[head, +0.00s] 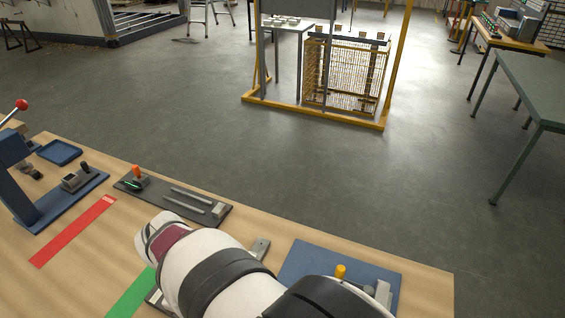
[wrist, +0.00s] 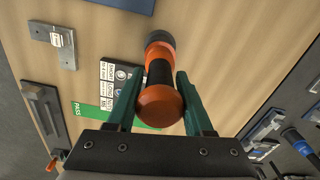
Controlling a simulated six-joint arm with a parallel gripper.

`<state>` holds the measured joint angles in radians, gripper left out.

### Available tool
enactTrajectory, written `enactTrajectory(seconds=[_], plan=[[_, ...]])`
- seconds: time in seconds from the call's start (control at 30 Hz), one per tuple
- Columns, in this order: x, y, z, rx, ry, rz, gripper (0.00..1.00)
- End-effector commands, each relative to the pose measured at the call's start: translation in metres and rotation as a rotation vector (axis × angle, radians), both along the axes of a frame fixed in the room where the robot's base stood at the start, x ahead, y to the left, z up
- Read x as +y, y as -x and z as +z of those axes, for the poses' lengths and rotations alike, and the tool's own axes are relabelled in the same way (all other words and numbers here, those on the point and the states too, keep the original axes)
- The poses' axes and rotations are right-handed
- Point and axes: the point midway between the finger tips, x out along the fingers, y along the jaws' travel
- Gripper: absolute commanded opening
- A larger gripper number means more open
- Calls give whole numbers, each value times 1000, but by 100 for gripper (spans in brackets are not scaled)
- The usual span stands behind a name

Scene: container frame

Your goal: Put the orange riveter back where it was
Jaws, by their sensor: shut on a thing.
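The orange riveter (wrist: 161,104) is in the wrist view, with a rounded orange end near the camera, a black middle and an orange and dark grey far end. My gripper (wrist: 159,76) has green fingers on both sides of it and is shut on it. The riveter is over the wooden bench; its exact height is unclear. In the head view my white arm reaches over the bench and hides the gripper and riveter.
The bench (head: 85,240) carries a red strip (head: 73,231), a green strip (head: 130,296), a dark tool tray (head: 150,193) with an orange-topped item (head: 137,171), a blue press (head: 35,190) and a blue plate (head: 310,262) with a yellow knob (head: 341,271). A metal latch (wrist: 58,40) lies on the bench.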

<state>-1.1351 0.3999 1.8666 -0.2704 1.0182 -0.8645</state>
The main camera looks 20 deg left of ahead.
Motion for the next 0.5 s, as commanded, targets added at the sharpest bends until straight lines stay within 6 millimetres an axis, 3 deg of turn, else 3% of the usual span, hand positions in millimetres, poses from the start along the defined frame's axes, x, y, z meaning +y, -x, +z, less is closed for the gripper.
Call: enactTrajectory(seconds=[0.4,0.43,0.5], plan=[[0,0,-9,0,0,0,0],[0,0,-9,0,0,0,57],[0,0,-9,0,0,0,70]])
